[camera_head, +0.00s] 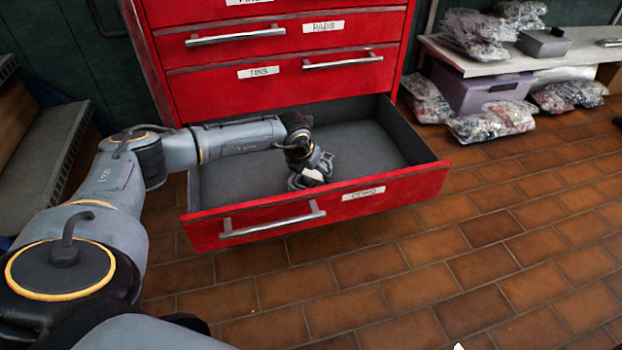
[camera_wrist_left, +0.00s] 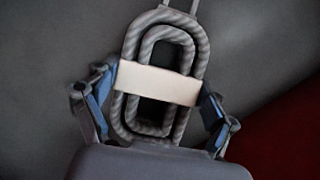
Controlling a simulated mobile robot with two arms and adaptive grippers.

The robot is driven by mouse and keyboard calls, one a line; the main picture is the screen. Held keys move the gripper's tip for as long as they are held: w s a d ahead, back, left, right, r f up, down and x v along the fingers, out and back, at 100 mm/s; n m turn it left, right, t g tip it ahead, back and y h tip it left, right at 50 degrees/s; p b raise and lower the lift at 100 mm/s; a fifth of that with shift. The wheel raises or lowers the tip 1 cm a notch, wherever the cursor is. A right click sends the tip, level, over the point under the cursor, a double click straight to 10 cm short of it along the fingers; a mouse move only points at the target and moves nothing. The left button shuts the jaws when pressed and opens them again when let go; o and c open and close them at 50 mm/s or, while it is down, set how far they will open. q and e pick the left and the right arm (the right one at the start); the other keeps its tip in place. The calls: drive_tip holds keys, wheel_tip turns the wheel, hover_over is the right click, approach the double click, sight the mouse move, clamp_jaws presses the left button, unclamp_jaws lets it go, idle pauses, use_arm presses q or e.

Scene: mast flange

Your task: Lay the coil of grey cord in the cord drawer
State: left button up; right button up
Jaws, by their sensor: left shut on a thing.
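The coil of grey cord (camera_head: 297,183) is an oblong bundle with a white band around its middle, and it fills the centre of the left wrist view (camera_wrist_left: 143,45). My left gripper (camera_head: 310,165) is shut on it, with one blue-padded finger at each side of the band (camera_wrist_left: 158,84). The cord drawer (camera_head: 235,176) is pulled out at the bottom of the red cabinet, grey inside, with a label on its red front. The gripper and coil are over the drawer's inside, near its front wall. I cannot tell whether the coil touches the drawer's floor. My right gripper is out of view.
Closed drawers labelled TINS (camera_head: 258,72) and PADS (camera_head: 323,26) are above the open one. A low bench (camera_head: 490,62) at the right bears bagged goods, with a purple bin (camera_head: 480,92) beneath. A grey shelf (camera_head: 45,145) stands at the left. The brick-tiled floor (camera_head: 430,260) in front is clear.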

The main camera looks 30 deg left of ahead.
use_arm(q)
drive_tip(key=shift+f, duration=0.1)
drive_tip(key=o, duration=1.1)
drive_tip(key=shift+f, duration=0.1)
